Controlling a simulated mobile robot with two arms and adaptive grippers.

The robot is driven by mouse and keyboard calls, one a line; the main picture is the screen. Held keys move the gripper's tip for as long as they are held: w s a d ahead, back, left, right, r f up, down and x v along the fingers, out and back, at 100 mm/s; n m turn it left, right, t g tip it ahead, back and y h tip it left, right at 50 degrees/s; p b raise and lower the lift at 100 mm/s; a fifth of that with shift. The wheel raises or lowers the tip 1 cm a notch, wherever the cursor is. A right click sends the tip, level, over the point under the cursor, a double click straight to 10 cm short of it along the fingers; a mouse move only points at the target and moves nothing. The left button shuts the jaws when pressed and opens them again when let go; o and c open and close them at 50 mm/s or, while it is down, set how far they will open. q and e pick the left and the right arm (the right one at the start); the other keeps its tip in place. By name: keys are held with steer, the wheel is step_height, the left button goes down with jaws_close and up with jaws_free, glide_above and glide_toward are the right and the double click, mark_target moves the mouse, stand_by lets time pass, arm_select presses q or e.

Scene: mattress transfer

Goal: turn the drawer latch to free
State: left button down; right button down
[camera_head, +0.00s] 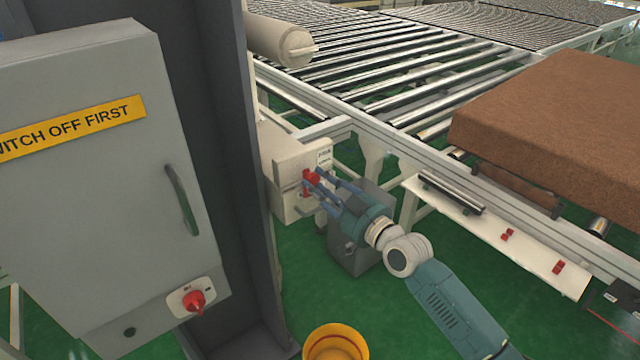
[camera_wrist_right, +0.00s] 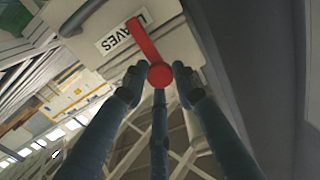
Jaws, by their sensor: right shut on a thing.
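The red drawer latch (camera_head: 308,176) is on the front of a cream drawer unit (camera_head: 285,158) beside the roller conveyor. My right gripper (camera_head: 316,184) reaches it from the right, with its blue fingers closed around it. In the right wrist view the latch (camera_wrist_right: 146,42) shows as a red bar with a round red end (camera_wrist_right: 160,76) between the fingertips of the right gripper (camera_wrist_right: 160,84). The bar slants up and left across the panel and partly covers a white label (camera_wrist_right: 112,40). My left gripper is in neither view.
A grey cabinet (camera_head: 90,220) with a red rotary switch (camera_head: 193,301) stands at left, next to a dark column (camera_head: 215,150). A brown mattress (camera_head: 560,120) lies on the conveyor at right. A yellow round container (camera_head: 336,342) stands at the bottom. Green floor lies between.

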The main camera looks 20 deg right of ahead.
steer(key=shift+r, duration=0.45)
steer(key=m, duration=0.3)
steer(key=shift+w+d+r+p, duration=0.1)
steer(key=shift+p, duration=0.2)
steer(key=m, duration=0.5)
steer(key=shift+d+m+p, duration=0.1)
steer(key=shift+m+p, duration=0.2)
steer(key=shift+p, duration=0.05)
steer(key=m, duration=0.4)
steer(key=shift+p, duration=0.3)
steer(key=shift+d+m+p, duration=0.1)
steer(key=shift+m+p, duration=0.2)
steer(key=shift+m, duration=2.1)
steer(key=shift+f, duration=0.2)
steer(key=c, duration=1.4)
jaws_free()
steer(key=shift+f, duration=0.25)
